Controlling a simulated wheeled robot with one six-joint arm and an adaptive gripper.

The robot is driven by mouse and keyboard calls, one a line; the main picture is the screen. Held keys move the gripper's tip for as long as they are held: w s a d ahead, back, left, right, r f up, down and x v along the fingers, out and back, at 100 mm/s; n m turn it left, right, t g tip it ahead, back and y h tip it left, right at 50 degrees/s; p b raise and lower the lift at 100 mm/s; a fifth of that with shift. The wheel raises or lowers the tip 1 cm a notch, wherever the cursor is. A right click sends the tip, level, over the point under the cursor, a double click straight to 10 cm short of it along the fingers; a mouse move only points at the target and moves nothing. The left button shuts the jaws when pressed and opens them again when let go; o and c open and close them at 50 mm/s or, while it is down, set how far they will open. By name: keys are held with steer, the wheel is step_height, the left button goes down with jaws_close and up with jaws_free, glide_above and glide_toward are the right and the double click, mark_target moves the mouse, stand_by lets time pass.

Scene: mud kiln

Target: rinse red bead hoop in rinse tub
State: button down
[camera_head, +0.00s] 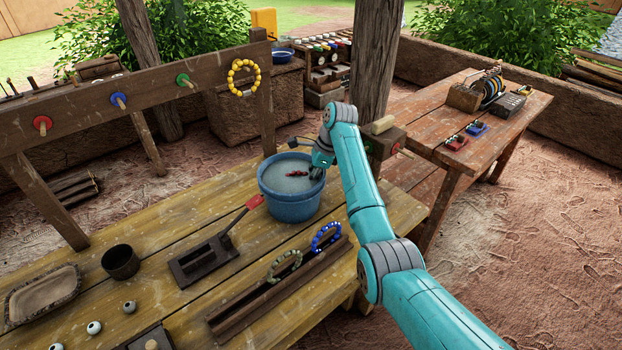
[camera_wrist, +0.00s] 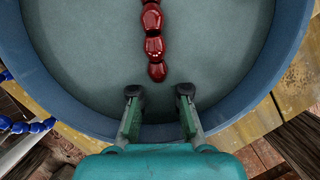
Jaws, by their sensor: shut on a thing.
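The red bead hoop (camera_head: 298,173) shows as a short row of glossy dark red beads inside the blue rinse tub (camera_head: 290,207). In the wrist view the hoop (camera_wrist: 153,40) is seen edge-on, over grey water, in line with the gap between my fingertips. The tub wall (camera_wrist: 48,85) curves around it. My gripper (camera_head: 318,165) reaches in over the tub's right rim and is shut on the hoop; its two fingers (camera_wrist: 160,95) show in the wrist view. I cannot tell how deep the hoop sits in the water.
A rail with red (camera_head: 42,123), blue and green pegs stands at the left; a yellow bead hoop (camera_head: 243,78) hangs at its right end. Blue (camera_head: 326,237) and green-grey (camera_head: 284,266) hoops stand in a wooden rack before the tub. A red-handled tool (camera_head: 240,214) lies left of the tub.

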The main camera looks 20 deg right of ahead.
steer(key=shift+d, duration=0.15)
steer(key=shift+r, duration=0.35)
steer(key=shift+f, duration=0.45)
stand_by(0.4)
